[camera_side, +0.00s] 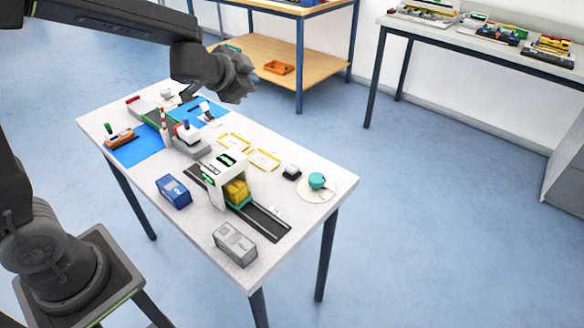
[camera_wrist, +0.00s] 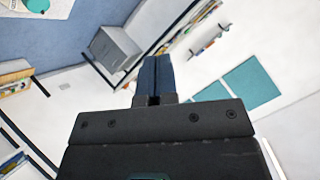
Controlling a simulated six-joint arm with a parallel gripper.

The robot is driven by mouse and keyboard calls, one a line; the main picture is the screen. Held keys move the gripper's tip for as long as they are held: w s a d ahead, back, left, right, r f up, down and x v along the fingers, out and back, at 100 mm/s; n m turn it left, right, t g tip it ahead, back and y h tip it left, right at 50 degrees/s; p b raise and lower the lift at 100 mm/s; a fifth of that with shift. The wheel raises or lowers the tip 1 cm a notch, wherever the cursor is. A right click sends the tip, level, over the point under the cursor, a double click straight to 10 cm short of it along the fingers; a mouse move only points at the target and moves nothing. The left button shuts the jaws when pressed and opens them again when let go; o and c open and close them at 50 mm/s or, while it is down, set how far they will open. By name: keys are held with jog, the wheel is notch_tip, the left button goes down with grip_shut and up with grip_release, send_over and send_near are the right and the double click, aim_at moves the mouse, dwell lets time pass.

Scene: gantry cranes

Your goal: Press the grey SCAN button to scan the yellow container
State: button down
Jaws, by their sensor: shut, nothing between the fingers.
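The yellow container (camera_side: 236,191) sits under the white scanner gate (camera_side: 219,165) on a dark track, partly hidden by the gate. A small dark box with a light grey top (camera_side: 292,170), which looks like the SCAN button, stands on the table right of the gate; I cannot read any label. My gripper (camera_side: 240,92) is high above the far part of the table, well apart from the button and the container. In the wrist view its two fingers (camera_wrist: 154,75) are together with nothing between them. Neither button nor container shows clearly there.
A teal cup-like thing (camera_side: 317,181) stands on a round mat right of the button. Yellow-marked bays (camera_side: 263,160) are empty. Toy boats and cranes fill the far left.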

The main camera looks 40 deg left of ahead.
jog(key=w+d+f+m+h, duration=0.3)
jog(key=w+f+m, duration=0.1)
jog(key=w+f, duration=0.3)
jog(key=m+g+h, duration=0.3)
jog(key=m, duration=0.1)
send_over(292, 169)
notch_tip(292, 169, down, 8)
jog(key=shift+f, duration=0.1)
jog(key=shift+s, duration=0.1)
jog(key=shift+f, duration=4.4)
jog(key=shift+f, duration=0.1)
jog(key=shift+f, duration=0.3)
